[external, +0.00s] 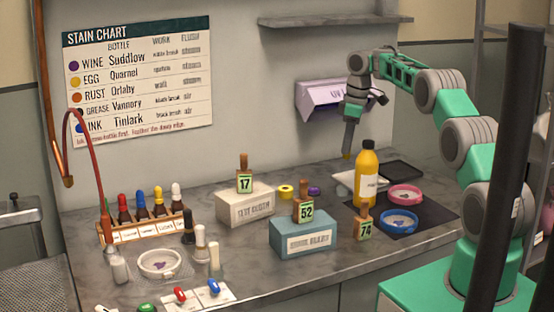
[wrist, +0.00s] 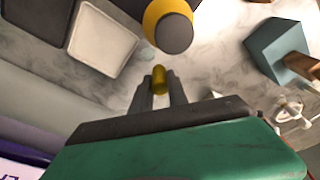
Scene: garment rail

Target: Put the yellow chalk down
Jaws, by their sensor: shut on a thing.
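The yellow chalk (wrist: 159,84) is a short rounded stick between the fingertips of my gripper (wrist: 161,92) in the wrist view. In the external view my gripper (external: 347,150) points down above the back of the grey counter (external: 200,195), in front of the wall. A small yellow tip (external: 346,156) shows at its lower end, clear of the counter. My gripper is shut on the chalk, and the fingers hide part of it.
A yellow bottle (external: 368,178) with a dark cap stands close to the right. A white pad (external: 345,182) and a dark tray (external: 402,170) lie nearby. Boxes with numbered tags, white (external: 243,208) and teal (external: 300,238), stand left. A lavender wall box (external: 318,95) is behind.

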